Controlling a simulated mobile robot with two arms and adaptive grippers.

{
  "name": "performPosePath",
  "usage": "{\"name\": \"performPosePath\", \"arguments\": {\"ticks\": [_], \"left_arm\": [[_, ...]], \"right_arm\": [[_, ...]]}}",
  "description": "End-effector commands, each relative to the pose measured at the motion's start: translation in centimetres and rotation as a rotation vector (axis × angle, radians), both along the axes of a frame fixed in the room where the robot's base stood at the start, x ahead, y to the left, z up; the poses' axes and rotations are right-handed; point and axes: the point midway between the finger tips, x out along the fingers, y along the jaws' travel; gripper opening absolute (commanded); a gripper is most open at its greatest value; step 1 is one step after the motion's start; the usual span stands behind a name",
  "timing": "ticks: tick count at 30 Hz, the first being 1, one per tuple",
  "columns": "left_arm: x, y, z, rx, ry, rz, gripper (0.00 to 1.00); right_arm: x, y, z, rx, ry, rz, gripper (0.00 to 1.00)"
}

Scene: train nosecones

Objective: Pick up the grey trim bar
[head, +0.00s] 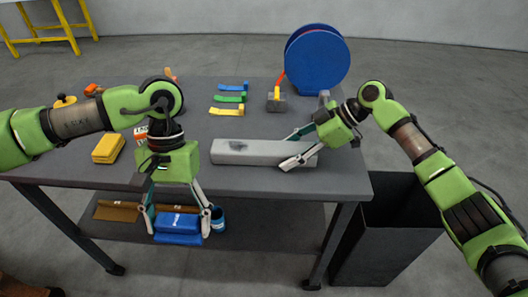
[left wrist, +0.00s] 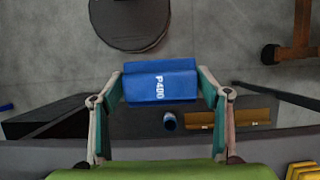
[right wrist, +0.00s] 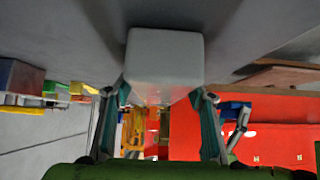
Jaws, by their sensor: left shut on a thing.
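The grey trim bar (head: 245,151) lies lengthwise on the dark table near its front edge. Its right end is at my right gripper (head: 291,152), whose fingers are spread along both sides of it. In the right wrist view the end of the bar (right wrist: 165,60) shows between the fingertips (right wrist: 162,92); no firm grip shows. My left gripper (head: 177,222) points down in front of the table edge. It is shut on a blue block (head: 178,222) marked P400, which also shows in the left wrist view (left wrist: 160,82).
Yellow (head: 108,149), blue, green and yellow small parts lie on the table (head: 335,180). A blue spool (head: 317,60) stands at the back. A lower shelf holds a brown item (head: 117,211) and a blue cup (head: 217,219). A dark open bin (head: 385,240) stands right of the table.

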Motion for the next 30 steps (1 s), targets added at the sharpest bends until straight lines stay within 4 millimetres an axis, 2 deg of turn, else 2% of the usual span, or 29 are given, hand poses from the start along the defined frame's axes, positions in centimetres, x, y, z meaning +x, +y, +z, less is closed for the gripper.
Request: {"name": "performPosePath", "arguments": {"ticks": [1, 3, 4, 14, 20, 25, 30], "left_arm": [[0.0, 0.0, 0.0, 0.000, 0.000, 0.000, 0.52], [0.0, 0.0, 0.0, 0.000, 0.000, 0.000, 0.52], [0.0, 0.0, 0.0, 0.000, 0.000, 0.000, 0.52], [0.0, 0.0, 0.2, 0.000, 0.000, 0.000, 0.52], [0.0, 0.0, 1.3, 0.000, 0.000, 0.000, 0.52], [0.0, 0.0, 3.3, 0.000, -0.001, 0.000, 0.52], [0.0, 0.0, 6.3, 0.000, -0.001, 0.000, 0.52]], "right_arm": [[0.0, 0.0, 0.0, 0.000, 0.000, 0.000, 0.33], [0.0, 0.0, 0.0, 0.000, 0.000, 0.000, 0.14], [0.0, 0.0, 0.0, 0.000, 0.000, 0.000, 0.11], [0.0, 0.0, 0.3, 0.002, -0.001, 0.000, 0.11], [0.0, 0.1, 1.8, 0.003, -0.001, 0.001, 0.11], [-0.1, 0.1, 4.2, 0.002, -0.002, 0.002, 0.11], [-1.9, 0.1, 6.4, 0.003, -0.002, 0.002, 0.11]]}}
